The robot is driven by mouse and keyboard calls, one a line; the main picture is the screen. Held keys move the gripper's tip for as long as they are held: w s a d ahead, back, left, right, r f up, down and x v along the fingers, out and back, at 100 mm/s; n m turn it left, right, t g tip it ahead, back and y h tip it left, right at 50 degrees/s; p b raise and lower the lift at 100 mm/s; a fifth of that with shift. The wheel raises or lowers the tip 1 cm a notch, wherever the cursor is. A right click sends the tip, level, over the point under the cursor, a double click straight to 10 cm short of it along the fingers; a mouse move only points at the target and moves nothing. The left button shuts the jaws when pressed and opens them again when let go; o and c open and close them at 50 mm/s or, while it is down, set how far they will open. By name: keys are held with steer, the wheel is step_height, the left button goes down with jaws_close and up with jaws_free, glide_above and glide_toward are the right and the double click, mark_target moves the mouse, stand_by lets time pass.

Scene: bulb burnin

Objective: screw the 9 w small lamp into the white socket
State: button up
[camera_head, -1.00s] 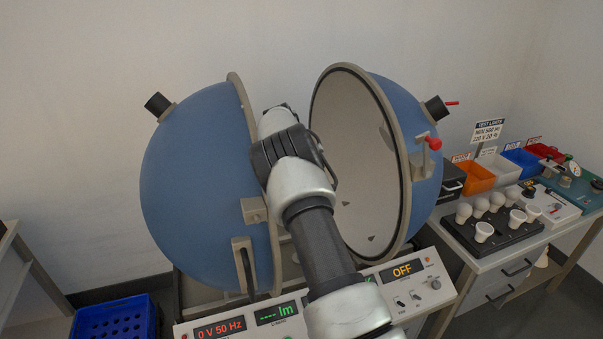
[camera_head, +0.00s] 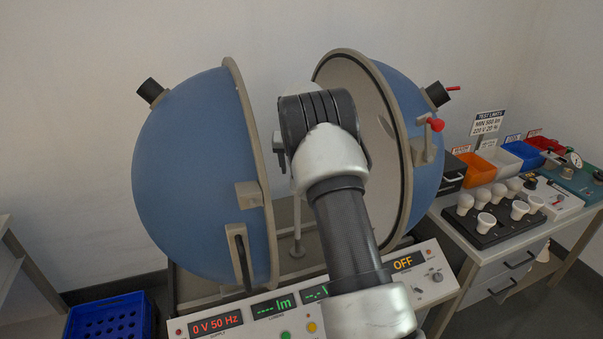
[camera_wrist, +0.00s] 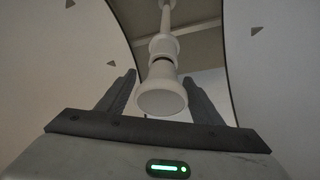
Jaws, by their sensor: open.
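In the wrist view a small white lamp (camera_wrist: 162,98) stands in line with the white socket (camera_wrist: 164,46) on a pale post. A thin dark ring shows between them; I cannot tell how far the lamp is screwed in, and no wattage mark is readable. My gripper (camera_wrist: 160,77) is open, one finger on each side of the lamp, with visible gaps between fingers and lamp. In the head view my arm hides the lamp, the socket and most of my gripper; the lower post (camera_head: 298,230) shows between the sphere halves.
The blue sphere halves (camera_head: 195,175) stand open on both sides of my arm, with rims close by. The control panel (camera_head: 245,322) in front reads 0 V 50 Hz and OFF. A black rack (camera_head: 477,238) with several white lamps and coloured bins (camera_head: 474,168) stand at right.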

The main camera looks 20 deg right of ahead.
steer(key=n, duration=0.1)
steer(key=n+y, duration=0.1)
steer(key=n, duration=0.1)
steer(key=shift+a+r, duration=0.1)
steer(key=shift+a, duration=0.15)
steer(key=n+y, duration=0.1)
steer(key=n, duration=0.1)
steer(key=a+n+y+p, duration=0.1)
steer(key=n, duration=0.1)
steer(key=shift+w+r+n, duration=0.1)
steer(key=shift+w+n, duration=0.1)
steer(key=shift+n, duration=0.1)
steer(key=n+y+p, duration=0.1)
steer(key=n, duration=0.1)
steer(key=a+n+g+p, duration=0.1)
steer(key=n+p, duration=0.1)
steer(key=n, duration=0.1)
steer(key=a+n+y+p, duration=0.1)
steer(key=n, duration=0.1)
steer(key=shift+w+n+y, duration=0.15)
steer(key=shift+n+y, duration=0.15)
steer(key=shift+f, duration=0.2)
